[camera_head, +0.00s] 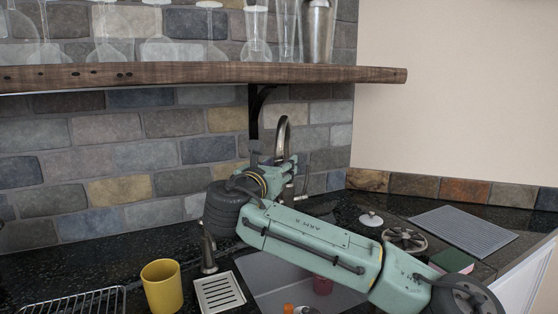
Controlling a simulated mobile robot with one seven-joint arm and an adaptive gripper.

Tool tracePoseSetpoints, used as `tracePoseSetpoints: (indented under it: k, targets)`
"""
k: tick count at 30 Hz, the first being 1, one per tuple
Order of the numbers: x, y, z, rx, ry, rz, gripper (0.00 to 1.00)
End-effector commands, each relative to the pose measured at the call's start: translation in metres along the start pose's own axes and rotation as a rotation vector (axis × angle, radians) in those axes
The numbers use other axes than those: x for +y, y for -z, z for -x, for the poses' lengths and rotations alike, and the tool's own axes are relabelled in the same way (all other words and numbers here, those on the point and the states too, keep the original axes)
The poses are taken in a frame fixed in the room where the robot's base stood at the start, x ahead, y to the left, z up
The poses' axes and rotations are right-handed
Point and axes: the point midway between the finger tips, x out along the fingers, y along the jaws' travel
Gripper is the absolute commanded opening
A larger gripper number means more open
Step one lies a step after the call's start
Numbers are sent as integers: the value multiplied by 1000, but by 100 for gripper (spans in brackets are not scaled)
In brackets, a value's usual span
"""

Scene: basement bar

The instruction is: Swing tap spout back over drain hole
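The tap (283,128) has a curved metal spout that rises above my gripper, in front of the tiled wall at the back of the counter. Its lower part is hidden behind my arm. My gripper (291,172) is at the tap, partly overlapping it in the picture. Whether it touches the tap, and whether its fingers are open or shut, I cannot tell. The grey sink basin (262,272) lies below and in front, largely covered by my arm. The drain hole is not visible.
A dark red cup (323,286) and an orange item (289,309) are in the sink. A yellow cup (161,287), slotted plate (219,292) and dispenser (208,252) stand left. A wooden shelf (200,74) with glasses overhangs the counter. A grey ribbed mat (464,231) lies right.

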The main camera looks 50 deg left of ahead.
Motion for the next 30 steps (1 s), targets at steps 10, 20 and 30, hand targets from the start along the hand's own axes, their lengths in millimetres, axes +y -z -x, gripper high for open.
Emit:
tracePoseSetpoints:
  k: [10,20,30]
  targets:
    - [0,0,-6,0,0,0,44]
    - [0,0,-6,-1,0,-1,24]
    - [0,0,-6,-1,0,-1,2]
